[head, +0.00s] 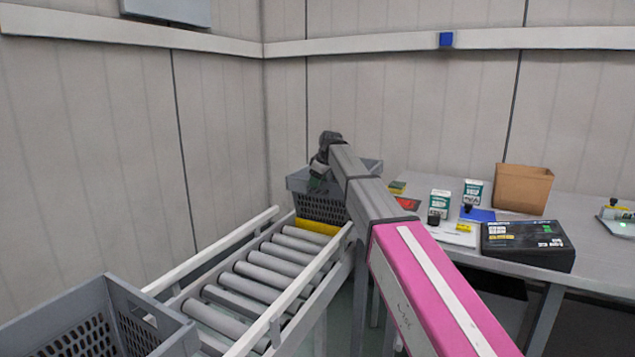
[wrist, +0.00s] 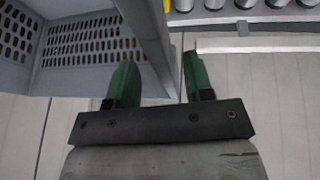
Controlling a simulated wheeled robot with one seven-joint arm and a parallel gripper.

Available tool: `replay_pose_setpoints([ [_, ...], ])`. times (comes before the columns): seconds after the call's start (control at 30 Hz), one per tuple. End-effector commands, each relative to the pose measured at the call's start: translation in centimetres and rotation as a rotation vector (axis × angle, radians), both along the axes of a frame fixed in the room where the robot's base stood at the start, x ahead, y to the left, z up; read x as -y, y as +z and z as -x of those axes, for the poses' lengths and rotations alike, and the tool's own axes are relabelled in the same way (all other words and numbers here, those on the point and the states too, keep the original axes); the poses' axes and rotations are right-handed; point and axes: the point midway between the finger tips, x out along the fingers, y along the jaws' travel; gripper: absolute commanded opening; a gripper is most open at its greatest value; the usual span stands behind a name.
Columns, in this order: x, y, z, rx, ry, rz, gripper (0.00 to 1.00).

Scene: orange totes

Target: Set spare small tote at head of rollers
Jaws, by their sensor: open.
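A grey tote (head: 322,208) with slotted walls stands at the far end of the roller track (head: 265,280), just beyond a yellow roller (head: 310,227). My gripper (head: 317,183) is at this tote's rim, on its near upper side. In the wrist view my gripper (wrist: 160,78) has its two green fingers apart, and a wall of the grey tote (wrist: 148,35) reaches down between them. I cannot tell whether either finger touches the wall. The tote looks upright; part of it is hidden behind my arm.
A second grey tote (head: 95,325) is at the near left by the rollers. The rollers between the totes are bare, with pale side rails. A grey table (head: 400,180) on the right carries a cardboard box (head: 523,188), a black box (head: 527,243) and small cartons. Walls close the back and left.

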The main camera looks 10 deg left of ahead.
Motion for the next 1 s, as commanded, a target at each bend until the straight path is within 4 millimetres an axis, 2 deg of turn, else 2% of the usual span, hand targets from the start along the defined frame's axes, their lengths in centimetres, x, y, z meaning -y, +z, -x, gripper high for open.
replay_pose_setpoints([
  [0.53,2.8,8.2,2.4,0.005,0.001,0.000,0.47],
  [0.7,3.2,9.3,2.7,0.005,0.000,0.001,0.47],
  [1.0,3.2,9.5,2.7,0.004,0.001,0.000,0.47],
])
